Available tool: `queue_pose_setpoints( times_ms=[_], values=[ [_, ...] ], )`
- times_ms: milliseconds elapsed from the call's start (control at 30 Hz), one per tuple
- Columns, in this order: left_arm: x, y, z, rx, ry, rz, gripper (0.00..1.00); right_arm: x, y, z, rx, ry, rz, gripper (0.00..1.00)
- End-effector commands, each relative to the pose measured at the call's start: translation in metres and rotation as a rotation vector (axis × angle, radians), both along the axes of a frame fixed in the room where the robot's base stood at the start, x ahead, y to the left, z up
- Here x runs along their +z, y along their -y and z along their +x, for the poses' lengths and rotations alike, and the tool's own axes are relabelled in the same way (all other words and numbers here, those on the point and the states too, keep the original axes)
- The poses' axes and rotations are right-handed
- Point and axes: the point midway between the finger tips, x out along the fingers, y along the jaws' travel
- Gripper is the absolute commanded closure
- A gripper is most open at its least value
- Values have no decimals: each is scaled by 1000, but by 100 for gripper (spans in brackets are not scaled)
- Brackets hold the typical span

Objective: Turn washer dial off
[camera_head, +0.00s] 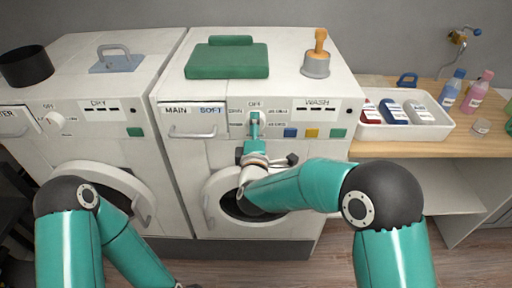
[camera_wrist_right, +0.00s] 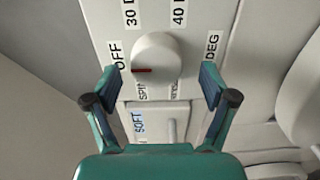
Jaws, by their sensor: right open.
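The washer dial (camera_wrist_right: 157,54) is a round white knob in the right wrist view. Its red mark is at its lower left, between the OFF label (camera_wrist_right: 117,53) and the SPIN label (camera_wrist_right: 142,90). My right gripper (camera_wrist_right: 158,80) is open, one finger on each side of the dial, with visible gaps to it. In the head view my right gripper (camera_head: 254,122) is in front of the washer's (camera_head: 180,148) control panel, and mostly hides the dial.
A dryer (camera_head: 80,150) with its own dial (camera_head: 56,121) stands left of the washer. A white tray (camera_head: 440,130) with bottles sits on the wooden counter (camera_head: 480,148) at right.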

Motion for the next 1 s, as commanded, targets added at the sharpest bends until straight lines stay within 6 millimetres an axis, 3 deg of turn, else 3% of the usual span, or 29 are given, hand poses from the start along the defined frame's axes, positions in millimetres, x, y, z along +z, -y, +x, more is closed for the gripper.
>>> queue_pose_setpoints(
  times_ms=[500, 700, 1000],
  values=[
    [0, 0, 0, 0, 0, 0, 60, -1, -1, -94, 2, -3, -3, 16],
    [0, 0, 0, 0, 0, 0, 60, -2, 0, -106, 0, -3, -2, 16],
    [-1, 0, 0, 0, 0, 0, 60, -2, 0, -106, 0, -3, -2, 16]
  ],
)
